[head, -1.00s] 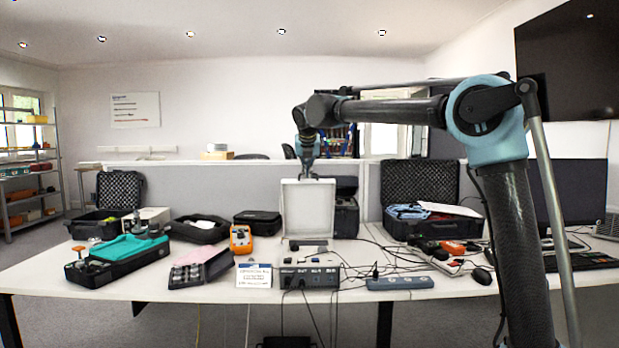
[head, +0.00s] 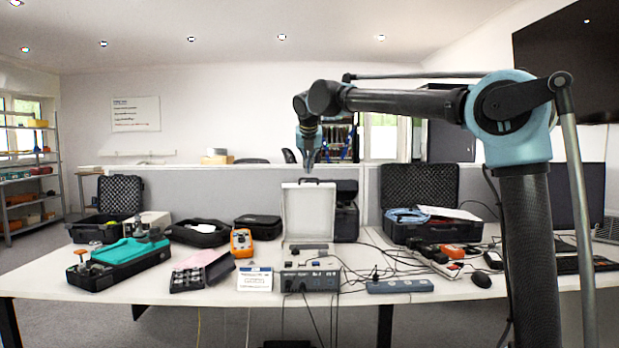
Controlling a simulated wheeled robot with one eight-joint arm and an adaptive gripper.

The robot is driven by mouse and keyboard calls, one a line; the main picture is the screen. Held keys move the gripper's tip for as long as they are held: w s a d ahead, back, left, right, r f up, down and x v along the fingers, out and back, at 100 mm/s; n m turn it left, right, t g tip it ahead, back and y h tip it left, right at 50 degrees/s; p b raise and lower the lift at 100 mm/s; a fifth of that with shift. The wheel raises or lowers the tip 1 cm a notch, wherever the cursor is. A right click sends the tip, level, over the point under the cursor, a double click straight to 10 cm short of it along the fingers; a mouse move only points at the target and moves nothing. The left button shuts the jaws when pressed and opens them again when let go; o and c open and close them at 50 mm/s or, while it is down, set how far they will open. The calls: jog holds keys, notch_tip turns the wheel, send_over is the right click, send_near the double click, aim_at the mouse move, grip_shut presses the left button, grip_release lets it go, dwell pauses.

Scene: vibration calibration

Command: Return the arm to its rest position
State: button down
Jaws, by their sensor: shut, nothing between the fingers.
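My arm comes up at the right of the head view, bends at a blue elbow joint, and reaches left across the table. My gripper (head: 309,166) hangs fingers down at its end, shut and empty.
The long white table (head: 130,284) holds an orange meter (head: 241,243), a grey instrument box (head: 310,278), a teal-lined case (head: 125,256), a power strip (head: 399,286) and an open black case (head: 420,207). Cables lie at centre right. Low grey partitions stand behind.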

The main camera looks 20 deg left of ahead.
notch_tip(320, 180, up, 5)
jog(key=s, duration=0.2)
jog(key=w+d+f+m+h, duration=0.1)
jog(key=d+f+m, duration=0.35)
jog(key=d, duration=0.75)
jog(key=w+d+f+m+h, duration=0.1)
jog(key=d+f+m, duration=0.2)
jog(key=d+m, duration=0.55)
jog(key=s+d+f+m+g, duration=0.1)
jog(key=s+d+f+m, duration=0.15)
jog(key=d, duration=0.45)
jog(key=s+d+f+m, duration=0.2)
jog(key=d+f, duration=0.2)
jog(key=d, duration=0.3)
jog(key=s+d+f+m+g, duration=0.1)
jog(key=s+d+f+m, duration=0.2)
jog(key=d, duration=0.4)
jog(key=s+d+f+m+g, duration=0.1)
jog(key=s+d+f+m, duration=0.5)
jog(key=f, duration=0.3)
jog(key=s+d+f+m, duration=0.6)
jog(key=s+f+m, duration=0.1)
jog(key=s+f, duration=0.2)
jog(key=s+d+f+m+g, duration=0.1)
jog(key=s+d+f+m, duration=0.5)
jog(key=f, duration=0.5)
jog(key=shift+s+m+g+h, duration=0.3)
jog(key=shift+s+m+h, duration=0.15)
jog(key=shift+s, duration=0.25)
